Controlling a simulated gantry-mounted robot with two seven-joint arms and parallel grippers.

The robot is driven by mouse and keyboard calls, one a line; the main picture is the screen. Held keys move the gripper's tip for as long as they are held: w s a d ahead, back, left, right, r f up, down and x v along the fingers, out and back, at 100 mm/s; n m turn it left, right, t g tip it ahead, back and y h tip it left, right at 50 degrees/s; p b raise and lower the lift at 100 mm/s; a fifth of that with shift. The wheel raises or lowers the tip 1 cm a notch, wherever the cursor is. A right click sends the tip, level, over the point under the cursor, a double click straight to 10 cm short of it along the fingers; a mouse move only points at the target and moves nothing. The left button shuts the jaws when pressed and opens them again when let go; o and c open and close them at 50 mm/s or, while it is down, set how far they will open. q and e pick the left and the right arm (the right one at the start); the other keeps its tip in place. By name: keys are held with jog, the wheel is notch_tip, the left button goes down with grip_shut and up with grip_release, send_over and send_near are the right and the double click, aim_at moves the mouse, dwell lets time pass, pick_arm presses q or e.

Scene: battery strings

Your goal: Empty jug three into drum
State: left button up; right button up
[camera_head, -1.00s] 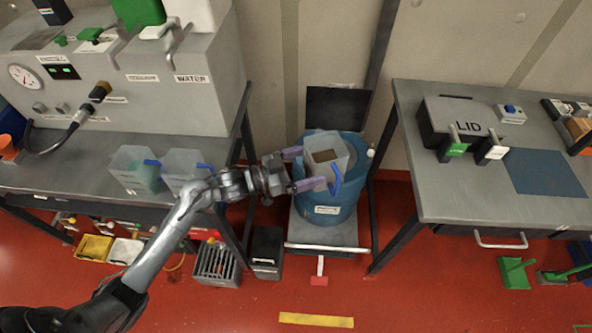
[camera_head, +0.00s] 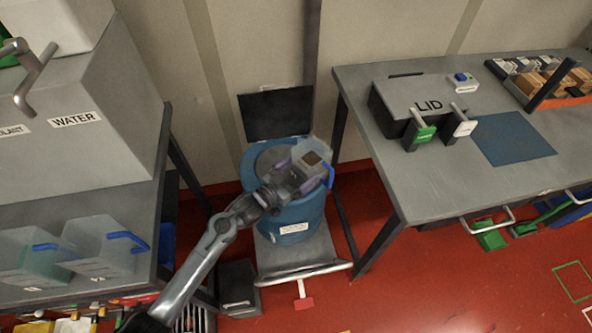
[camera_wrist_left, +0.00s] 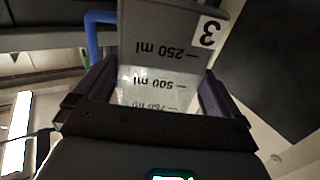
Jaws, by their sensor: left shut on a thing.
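Jug three (camera_head: 310,148) is a translucent grey jug with a blue handle and some brown contents. My left gripper (camera_head: 299,177) is shut on it and holds it over the right part of the blue drum (camera_head: 300,218). In the left wrist view, the jug (camera_wrist_left: 160,35) sits between the two dark fingers, with the "3" label and the ml marks upside down. The drum's round top is partly hidden by the gripper and jug. I cannot tell how far the jug is tilted. My right gripper is not in view.
A black panel (camera_head: 275,115) stands behind the drum. Two more blue-handled jugs (camera_head: 105,245) and (camera_head: 30,255) stand on the left bench beside the WATER unit (camera_head: 90,135). The right table (camera_head: 440,190) holds a LID box (camera_head: 385,103) and a blue mat (camera_head: 512,138).

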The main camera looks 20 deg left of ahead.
aim_at(294, 168)
pick_arm(q)
jog(key=shift+w+a, duration=0.3)
jog(key=shift+w, duration=0.1)
jog(key=shift+w+a+f+n+b, duration=0.15)
jog(key=shift+a+f+n+b, duration=0.3)
jog(key=shift+f+n+b, duration=0.4)
jog(key=shift+w+a+f+n, duration=0.15)
jog(key=shift+w+a+n, duration=0.1)
jog(key=shift+n, duration=0.4)
jog(key=shift+w+a+n, duration=0.1)
jog(key=shift+a+n, duration=0.1)
jog(key=shift+n, duration=0.1)
jog(key=shift+n+p, duration=0.4)
jog(key=shift+p, duration=0.2)
